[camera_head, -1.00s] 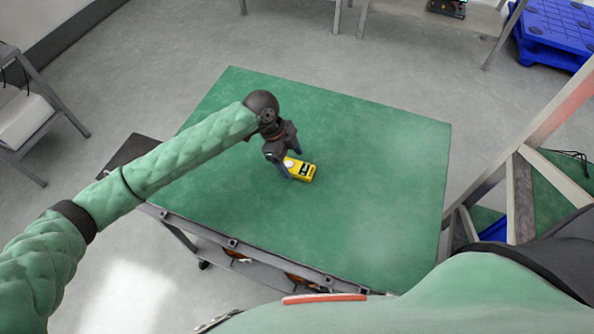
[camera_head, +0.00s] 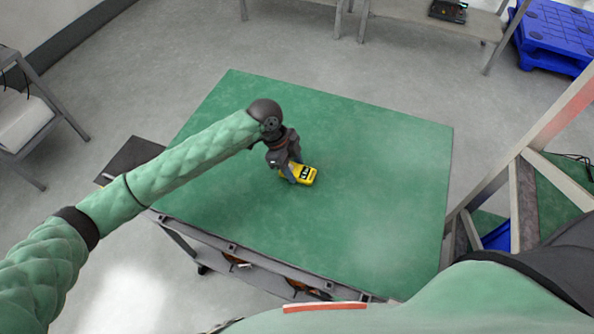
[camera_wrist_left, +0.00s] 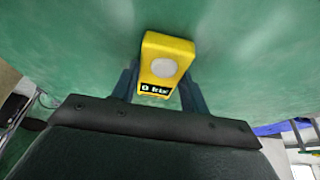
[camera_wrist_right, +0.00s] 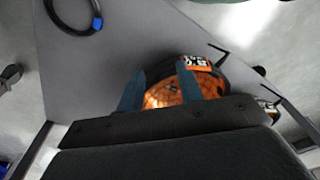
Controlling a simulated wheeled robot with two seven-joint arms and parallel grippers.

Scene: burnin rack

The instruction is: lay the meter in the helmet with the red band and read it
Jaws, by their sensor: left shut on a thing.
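The yellow meter (camera_head: 309,177) is on or just above the green tabletop. In the left wrist view the meter (camera_wrist_left: 166,50) shows a pale round disc and a dark display with white characters beginning with 0; the rest is hard to read. My left gripper (camera_head: 289,175) is shut on the meter, with a finger on each side. In the right wrist view an orange helmet (camera_wrist_right: 178,94) with a black-and-white label sits on a grey shelf, partly behind the fingers. My right gripper (camera_wrist_right: 160,85) is open in front of it. I cannot make out a red band.
The green tabletop (camera_head: 370,170) is otherwise clear. Orange items (camera_head: 237,260) show partly on the shelf below its front edge. A coiled black cable (camera_wrist_right: 75,15) with a blue clip lies on the grey shelf. A blue pallet (camera_head: 555,38) stands at the far right.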

